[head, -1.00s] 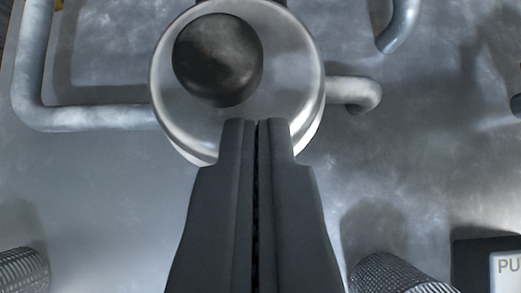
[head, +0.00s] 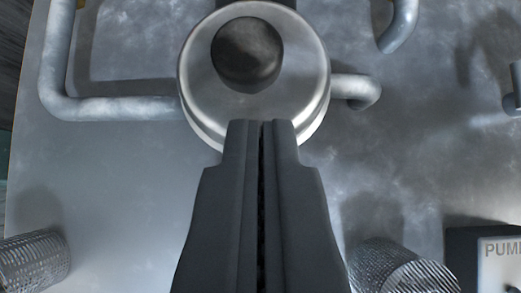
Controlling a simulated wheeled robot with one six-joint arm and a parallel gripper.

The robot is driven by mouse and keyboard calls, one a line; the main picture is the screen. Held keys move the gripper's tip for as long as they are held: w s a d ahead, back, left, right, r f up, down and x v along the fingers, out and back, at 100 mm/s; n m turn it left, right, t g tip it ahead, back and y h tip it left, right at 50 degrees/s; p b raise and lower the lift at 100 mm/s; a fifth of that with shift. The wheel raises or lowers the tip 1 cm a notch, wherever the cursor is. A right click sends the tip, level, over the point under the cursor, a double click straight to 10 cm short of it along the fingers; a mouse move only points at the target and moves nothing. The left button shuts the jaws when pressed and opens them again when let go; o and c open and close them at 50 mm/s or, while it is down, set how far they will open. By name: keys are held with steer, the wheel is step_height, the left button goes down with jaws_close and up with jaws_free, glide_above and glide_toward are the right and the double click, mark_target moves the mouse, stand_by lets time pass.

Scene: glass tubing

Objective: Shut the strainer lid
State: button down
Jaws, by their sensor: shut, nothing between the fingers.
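The strainer lid (head: 302,88) is a round, shiny metal disc with a dark ball knob (head: 247,54) on top, at the upper middle of the head view. It sits over the strainer body (head: 207,138), whose pale side shows below the lid's lower left rim. I cannot tell whether the lid is fully seated. My gripper (head: 262,124) is shut and empty. Its fingertips overlap the lid's near rim in the picture, below the knob; whether they touch it is unclear.
Grey pipes run left (head: 110,108) and right (head: 352,88) of the strainer. Perforated metal cylinders stand at the lower left (head: 32,262) and lower right (head: 400,268). A dark box with a label starting "PUM" (head: 500,258) is at the lower right corner. Bare metal panel lies between.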

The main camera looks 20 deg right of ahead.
steer(key=shift+w+d+r, duration=0.1)
steer(key=shift+d+r, duration=0.05)
steer(key=shift+r, duration=0.55)
steer(key=shift+s+r, duration=0.2)
steer(key=s+a+f, duration=0.1)
steer(key=s, duration=0.1)
steer(key=s+a+f, duration=0.1)
steer(key=s+a, duration=0.1)
steer(key=s+a+f, duration=0.1)
steer(key=s, duration=0.2)
steer(key=shift+s+a, duration=0.1)
steer(key=shift+a, duration=0.2)
steer(key=s+d+r+n+t+y, duration=0.1)
steer(key=s+d+r+n+t, duration=0.1)
steer(key=s+r, duration=0.5)
steer(key=s+d+r+n+t+y, duration=0.2)
steer(key=s+r+t, duration=0.2)
steer(key=r, duration=1.1)
steer(key=s+d+r+n+t+y, duration=0.1)
steer(key=s+r+t, duration=0.3)
steer(key=s+r, duration=0.6)
steer(key=shift+s+d+r+n+y, duration=0.3)
steer(key=shift+d+r+n, duration=0.35)
steer(key=shift+n, duration=0.25)
steer(key=shift+f, duration=0.15)
